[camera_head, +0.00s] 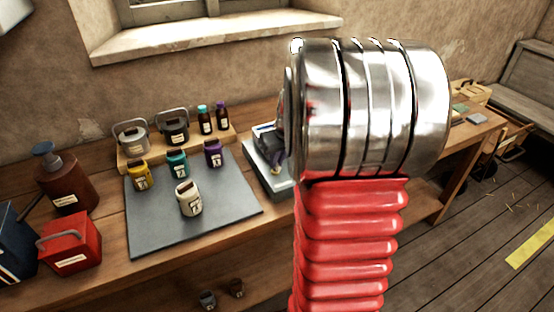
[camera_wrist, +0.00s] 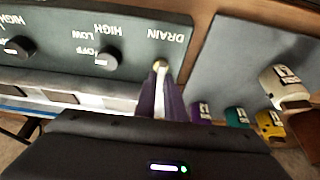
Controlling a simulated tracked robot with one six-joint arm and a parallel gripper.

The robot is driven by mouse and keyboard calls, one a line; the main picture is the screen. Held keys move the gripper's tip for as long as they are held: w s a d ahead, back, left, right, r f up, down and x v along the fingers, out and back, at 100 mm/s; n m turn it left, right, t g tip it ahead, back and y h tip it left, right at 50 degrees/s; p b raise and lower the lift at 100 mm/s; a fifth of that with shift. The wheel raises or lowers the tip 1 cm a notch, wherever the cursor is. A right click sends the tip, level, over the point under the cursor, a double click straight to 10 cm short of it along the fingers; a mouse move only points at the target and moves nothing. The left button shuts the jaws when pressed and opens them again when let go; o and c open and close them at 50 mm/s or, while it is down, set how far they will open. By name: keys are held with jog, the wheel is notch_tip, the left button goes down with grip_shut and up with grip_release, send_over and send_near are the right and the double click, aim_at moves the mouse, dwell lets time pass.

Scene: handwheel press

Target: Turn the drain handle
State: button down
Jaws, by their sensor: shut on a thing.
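The drain handle (camera_wrist: 159,64) is a small brass-coloured piece below the upside-down DRAIN label on a dark panel (camera_wrist: 75,27) in the wrist view. My gripper (camera_wrist: 161,80) has its two purple-grey fingers shut on the handle, and they hide part of it. In the head view the handle (camera_head: 275,170) shows as a small yellowish spot on the pale unit (camera_head: 283,186).
Two dark knobs (camera_wrist: 108,60) sit left of the handle in the wrist view. A grey mat (camera_head: 150,228) with several small labelled jars lies left of the unit on the wooden bench. A red box (camera_head: 70,246) and a brown pump bottle (camera_head: 64,180) stand farther left.

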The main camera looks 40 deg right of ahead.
jog(key=shift+a+m+h, duration=0.1)
jog(key=shift+m+h, duration=0.2)
jog(key=shift+m, duration=0.3)
jog(key=shift+w+a+m+g+h, duration=0.1)
jog(key=shift+m+g+h, duration=0.15)
jog(key=shift+m, duration=0.75)
jog(key=shift+w+a+m+g+h, duration=0.15)
jog(key=shift+m+h, duration=0.2)
jog(key=shift+m, duration=0.65)
jog(key=m, duration=0.2)
jog(key=m+g+h, duration=0.1)
jog(key=m, duration=0.2)
jog(key=shift+w+a+g, duration=0.1)
jog(key=shift+w+g, duration=0.1)
jog(key=shift+g, duration=0.1)
jog(key=m, duration=0.2)
jog(key=m+g, duration=0.1)
jog(key=m, duration=0.1)
jog(key=shift+w+g+h, duration=0.15)
jog(key=shift+g+h, duration=0.15)
jog(key=shift+w+m+g, duration=0.2)
jog(key=shift+m+g, duration=0.5)
jog(key=shift+m, duration=1.2)
jog(key=c, duration=1.8)
grip_release()
jog(key=shift+c, duration=0.2)
